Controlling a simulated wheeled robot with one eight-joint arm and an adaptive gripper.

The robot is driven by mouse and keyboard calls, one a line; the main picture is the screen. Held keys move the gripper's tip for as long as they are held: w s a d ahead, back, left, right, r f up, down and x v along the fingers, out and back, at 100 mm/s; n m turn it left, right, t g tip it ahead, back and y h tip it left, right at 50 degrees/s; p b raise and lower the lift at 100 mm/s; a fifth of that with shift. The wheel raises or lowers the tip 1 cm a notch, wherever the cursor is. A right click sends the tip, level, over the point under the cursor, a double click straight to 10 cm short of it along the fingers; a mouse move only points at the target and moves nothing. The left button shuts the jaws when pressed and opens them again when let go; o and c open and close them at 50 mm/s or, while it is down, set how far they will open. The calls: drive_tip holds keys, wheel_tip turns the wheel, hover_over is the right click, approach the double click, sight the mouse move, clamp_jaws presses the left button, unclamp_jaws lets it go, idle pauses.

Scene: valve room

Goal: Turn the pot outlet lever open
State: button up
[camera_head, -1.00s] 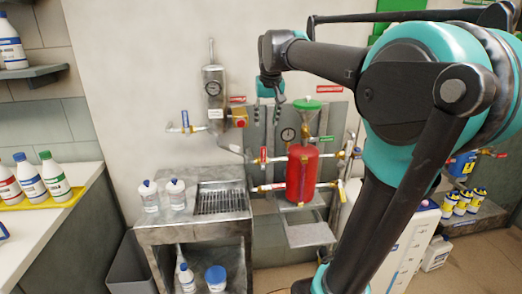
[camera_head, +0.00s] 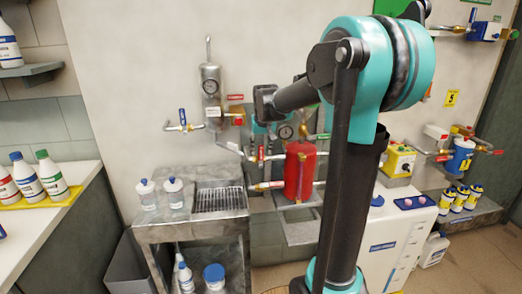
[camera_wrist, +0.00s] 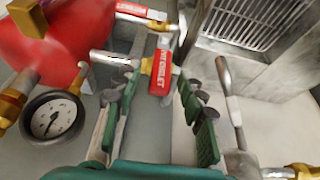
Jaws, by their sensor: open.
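A red-sleeved lever (camera_wrist: 163,72) on a small pipe lies between and just beyond my fingertips in the wrist view. Its white lettering is too blurred to read surely. In the head view this red lever (camera_head: 261,153) stands upright left of the red pot (camera_head: 300,170). A second red-tagged lever (camera_wrist: 130,9) is at the top edge of the wrist view, on the pot's other pipe. I cannot tell surely which is the outlet. My gripper (camera_wrist: 158,105) is open, fingers to either side of the first lever, with no clear contact. In the head view it is small and partly hidden.
A round gauge (camera_wrist: 52,117) is close left of my fingers. A pipe with a pale lever (camera_wrist: 229,90) runs close on the right. The sink with its grate (camera_head: 218,200) stands left of the pot.

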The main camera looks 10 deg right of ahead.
drive_tip(key=shift+w+f, duration=0.15)
drive_tip(key=shift+f, duration=0.25)
drive_tip(key=shift+c, duration=0.3)
clamp_jaws()
